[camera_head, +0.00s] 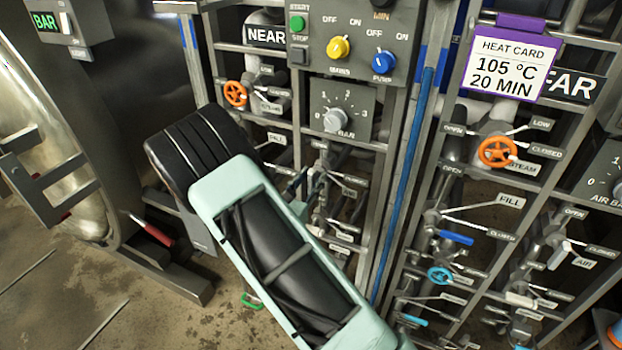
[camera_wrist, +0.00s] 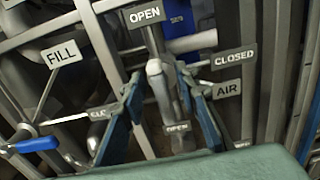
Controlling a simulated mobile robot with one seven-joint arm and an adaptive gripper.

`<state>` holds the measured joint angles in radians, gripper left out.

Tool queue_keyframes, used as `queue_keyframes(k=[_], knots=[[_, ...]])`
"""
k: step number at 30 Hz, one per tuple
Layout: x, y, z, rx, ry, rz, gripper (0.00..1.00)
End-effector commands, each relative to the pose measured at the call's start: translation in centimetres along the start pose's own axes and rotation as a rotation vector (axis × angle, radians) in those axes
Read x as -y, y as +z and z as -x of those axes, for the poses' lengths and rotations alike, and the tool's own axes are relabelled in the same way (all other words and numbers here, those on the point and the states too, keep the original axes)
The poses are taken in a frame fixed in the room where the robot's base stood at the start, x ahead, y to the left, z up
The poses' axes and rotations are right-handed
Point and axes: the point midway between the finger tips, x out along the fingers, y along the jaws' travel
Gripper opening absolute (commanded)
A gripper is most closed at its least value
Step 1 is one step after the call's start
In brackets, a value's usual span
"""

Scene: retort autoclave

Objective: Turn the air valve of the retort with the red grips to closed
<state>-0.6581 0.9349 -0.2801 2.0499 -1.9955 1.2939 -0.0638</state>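In the wrist view, my gripper (camera_wrist: 159,80) has its two dark blue fingers apart, one on each side of a pale grey valve lever (camera_wrist: 158,88). Gaps show between the lever and both fingers. An OPEN tag (camera_wrist: 145,15) stands above it, with CLOSED (camera_wrist: 233,60) and AIR (camera_wrist: 227,89) tags to its right. In the head view, my gripper (camera_head: 308,188) is at the left valve panel, near an AIR tag (camera_head: 350,193); my forearm hides part of this panel. A red grip (camera_head: 152,231) shows on the left retort (camera_head: 60,190).
The left panel has a NEAR sign (camera_head: 266,36), the right panel a FAR sign (camera_head: 573,87) and a second AIR valve (camera_head: 560,254). A FILL tag (camera_wrist: 61,54) and blue lever (camera_wrist: 36,145) sit left of my gripper. Pipes and tags crowd closely around.

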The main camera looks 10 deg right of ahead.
Motion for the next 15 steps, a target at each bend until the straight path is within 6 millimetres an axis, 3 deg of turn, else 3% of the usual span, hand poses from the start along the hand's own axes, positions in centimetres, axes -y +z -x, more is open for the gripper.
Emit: queue_keyframes(k=[3, 10, 15], knots=[[0.00, 0.00, 0.02, 0.000, 0.000, 0.000, 0.27], [-0.01, 0.01, 0.04, 0.000, 0.000, 0.000, 0.01], [-0.01, 0.01, 0.05, 0.000, 0.000, 0.000, 0.00]])
